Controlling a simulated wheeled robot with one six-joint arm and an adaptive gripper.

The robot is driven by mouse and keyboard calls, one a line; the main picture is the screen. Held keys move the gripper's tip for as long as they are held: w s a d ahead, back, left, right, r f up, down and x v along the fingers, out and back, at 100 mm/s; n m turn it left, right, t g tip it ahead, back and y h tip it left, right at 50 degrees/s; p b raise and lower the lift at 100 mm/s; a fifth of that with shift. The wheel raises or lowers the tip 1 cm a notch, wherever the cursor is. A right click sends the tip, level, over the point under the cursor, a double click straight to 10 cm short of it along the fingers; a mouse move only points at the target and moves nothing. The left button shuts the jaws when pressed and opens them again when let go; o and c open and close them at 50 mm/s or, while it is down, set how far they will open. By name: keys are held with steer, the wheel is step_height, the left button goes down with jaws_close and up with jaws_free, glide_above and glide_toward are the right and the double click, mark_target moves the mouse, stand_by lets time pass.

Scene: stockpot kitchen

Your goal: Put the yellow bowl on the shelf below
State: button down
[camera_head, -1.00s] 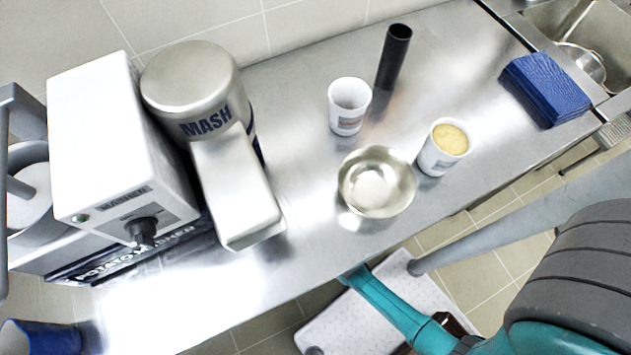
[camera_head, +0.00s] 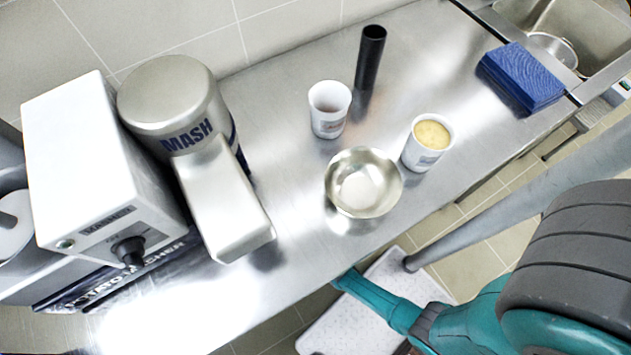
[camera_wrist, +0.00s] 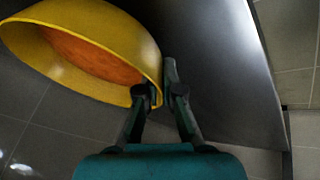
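The yellow bowl (camera_wrist: 125,35) fills the upper left of the wrist view, with an orange-brown inside. My gripper (camera_wrist: 159,88) has its two fingers on either side of the bowl's near right rim, one over the inside and one against the outside. It looks shut on that rim. A dark grey metal surface (camera_wrist: 220,60), perhaps part of the shelf, lies beside the bowl on the right. In the head view the bowl and my gripper are hidden; my teal arm reaches down past the counter's front edge.
The steel counter (camera_head: 290,110) carries a masher machine (camera_head: 195,120), a metal bowl (camera_head: 362,183), a white cup (camera_head: 329,108), a cup with yellow filling (camera_head: 427,143), a black cylinder (camera_head: 370,57) and blue cloths (camera_head: 522,77). A sink (camera_head: 590,30) is at upper right. Tiled floor shows below.

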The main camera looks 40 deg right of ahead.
steer(key=c, duration=1.3)
jaws_free()
steer(key=shift+v, duration=6.05)
